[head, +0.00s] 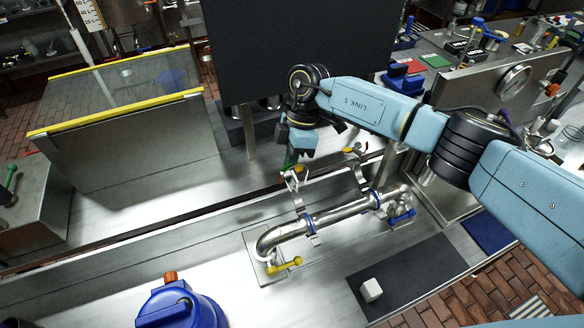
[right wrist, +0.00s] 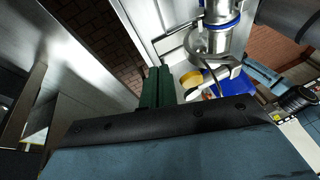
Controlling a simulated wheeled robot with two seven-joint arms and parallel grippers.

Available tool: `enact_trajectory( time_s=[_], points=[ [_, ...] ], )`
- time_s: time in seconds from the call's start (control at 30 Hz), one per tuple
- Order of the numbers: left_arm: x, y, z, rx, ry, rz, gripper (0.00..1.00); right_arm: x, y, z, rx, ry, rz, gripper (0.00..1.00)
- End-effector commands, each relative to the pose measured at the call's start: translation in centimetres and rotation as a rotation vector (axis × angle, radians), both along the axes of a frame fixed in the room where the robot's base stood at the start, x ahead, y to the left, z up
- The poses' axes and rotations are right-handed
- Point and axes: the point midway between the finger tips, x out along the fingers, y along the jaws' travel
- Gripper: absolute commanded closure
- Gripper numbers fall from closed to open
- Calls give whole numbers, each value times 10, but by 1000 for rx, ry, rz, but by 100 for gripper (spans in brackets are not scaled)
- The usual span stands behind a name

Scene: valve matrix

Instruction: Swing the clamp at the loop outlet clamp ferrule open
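A curved steel pipe loop (head: 340,212) with blue rings runs across the metal bench. Metal clamp parts (head: 311,228) sit around its middle joint, and more stand near its right joint (head: 374,198). I cannot tell which joint is the loop outlet. My right gripper (head: 290,162) is just above thin upright metal parts behind the pipe. In the right wrist view its green fingers (right wrist: 156,88) lie close together with nothing seen between them. A steel ferrule with a blue ring (right wrist: 217,38) and a metal clamp piece (right wrist: 218,68) are to their right, apart from them. My left gripper is out of view.
A yellow valve handle (head: 285,265) is at the pipe's left end and a blue one (head: 402,217) at its right. A blue vessel (head: 180,305) stands at lower left. A black panel (head: 300,45) rises behind.

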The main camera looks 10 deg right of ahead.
Motion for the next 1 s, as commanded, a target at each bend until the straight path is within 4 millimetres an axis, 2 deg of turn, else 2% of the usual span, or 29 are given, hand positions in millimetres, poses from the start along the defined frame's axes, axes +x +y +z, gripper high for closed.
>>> enact_trajectory(
  time_s=[0.4,1.0],
  points=[
    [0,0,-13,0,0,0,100,13,3,-20,-1,-2,-1,100],
    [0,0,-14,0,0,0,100,14,3,-23,-1,-2,-1,100]
  ],
)
